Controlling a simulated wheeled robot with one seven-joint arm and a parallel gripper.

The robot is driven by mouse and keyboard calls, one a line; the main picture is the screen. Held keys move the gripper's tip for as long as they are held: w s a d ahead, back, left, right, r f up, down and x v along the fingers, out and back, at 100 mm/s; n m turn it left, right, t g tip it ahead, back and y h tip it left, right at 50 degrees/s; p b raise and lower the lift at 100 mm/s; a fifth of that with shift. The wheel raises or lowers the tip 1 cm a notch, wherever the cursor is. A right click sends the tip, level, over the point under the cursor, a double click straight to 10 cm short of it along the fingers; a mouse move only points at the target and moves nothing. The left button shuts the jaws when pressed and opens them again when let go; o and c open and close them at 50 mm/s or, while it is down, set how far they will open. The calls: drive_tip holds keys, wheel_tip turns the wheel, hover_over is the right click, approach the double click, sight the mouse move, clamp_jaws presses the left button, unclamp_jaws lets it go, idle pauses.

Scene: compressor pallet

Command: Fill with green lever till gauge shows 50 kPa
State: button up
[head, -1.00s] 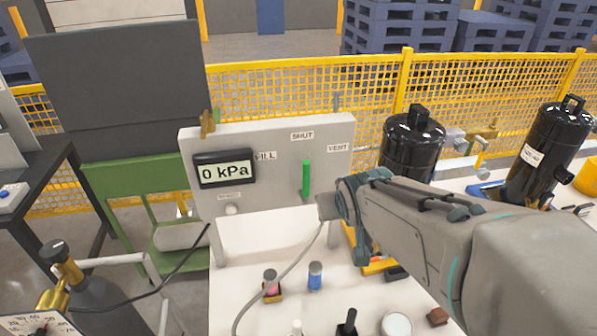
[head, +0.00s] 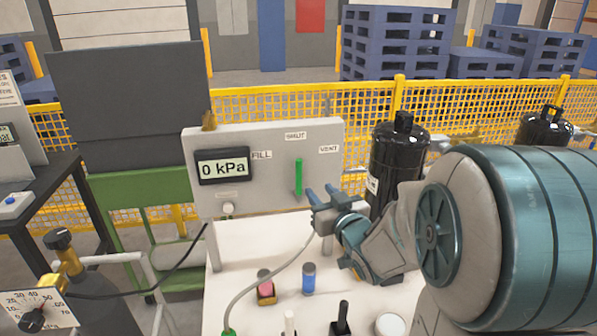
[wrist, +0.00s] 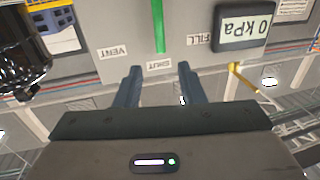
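The grey panel (head: 265,195) carries a digital gauge (head: 222,167) reading 0 kPa. The green lever (head: 299,177) stands upright below the SHUT label, with FILL to its left and VENT to its right. The wrist view shows the panel upside down, with the lever (wrist: 159,25) and the gauge (wrist: 245,22). My gripper (head: 324,197) is to the right of and slightly below the lever in the head view. In the wrist view my gripper (wrist: 157,82) is open, its fingers apart with nothing between the tips; the lever lies beyond them.
A black tank (head: 398,160) stands right of the panel, close behind my arm. A yellow mesh fence (head: 270,102) runs behind.

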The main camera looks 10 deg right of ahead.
sight(300, 169)
drive_tip(key=w+a+p, duration=0.1)
drive_tip(key=w, duration=0.3)
drive_tip(key=w+p, duration=0.1)
drive_tip(key=w, duration=0.4)
drive_tip(key=w+a+p, duration=0.1)
drive_tip(key=w, duration=0.3)
drive_tip(key=shift+w+a, duration=0.15)
drive_tip(key=shift+a, duration=0.2)
clamp_jaws()
